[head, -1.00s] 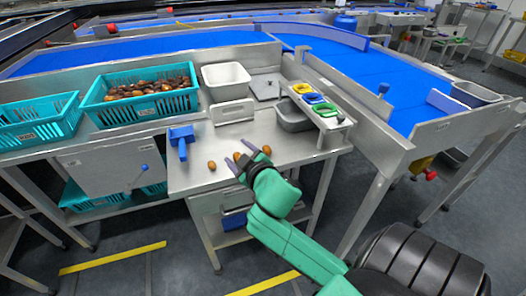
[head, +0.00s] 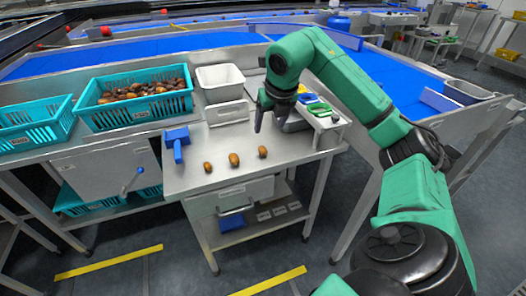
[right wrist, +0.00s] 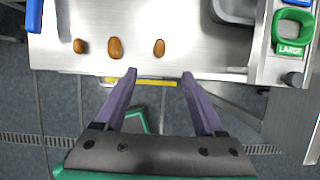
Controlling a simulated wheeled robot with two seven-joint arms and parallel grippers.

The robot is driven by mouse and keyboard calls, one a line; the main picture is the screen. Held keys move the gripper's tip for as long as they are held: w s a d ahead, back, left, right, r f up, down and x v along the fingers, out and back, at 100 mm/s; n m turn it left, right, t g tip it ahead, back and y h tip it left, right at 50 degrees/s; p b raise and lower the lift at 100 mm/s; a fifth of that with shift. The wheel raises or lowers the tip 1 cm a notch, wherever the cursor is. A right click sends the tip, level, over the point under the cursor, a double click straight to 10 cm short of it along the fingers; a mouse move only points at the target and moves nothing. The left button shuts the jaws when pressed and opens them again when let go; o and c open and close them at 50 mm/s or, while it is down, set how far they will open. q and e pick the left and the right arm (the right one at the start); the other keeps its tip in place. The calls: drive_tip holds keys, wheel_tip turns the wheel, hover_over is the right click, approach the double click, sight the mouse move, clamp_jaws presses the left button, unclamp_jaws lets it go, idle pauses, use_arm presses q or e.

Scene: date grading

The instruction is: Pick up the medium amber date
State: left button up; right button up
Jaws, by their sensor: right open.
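Three amber-brown dates lie in a row, apart, on the steel bench. The middle date (head: 234,160) looks largest and the left date (head: 208,167) smallest. The right date (head: 263,152) looks in between, the medium one; the right wrist view shows it too (right wrist: 159,47). My right gripper (head: 268,122) is open and empty, fingers pointing down above the bench, behind the right date in the head view. In the right wrist view its fingertips (right wrist: 160,73) stand apart, with the right date just beyond, between their lines. My left gripper is out of view.
A blue tool (head: 176,143) lies left of the dates. A white tub (head: 222,82) and a teal crate of dates (head: 137,97) stand behind. A rack with coloured grade labels, one reading LARGE (right wrist: 290,48), is at the right. The bench's front edge is close to the dates.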

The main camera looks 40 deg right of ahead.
sight(264, 149)
drive_tip(key=x, duration=1.4)
drive_tip(key=shift+f, duration=0.1)
drive_tip(key=shift+s, duration=0.1)
drive_tip(key=c, duration=0.9)
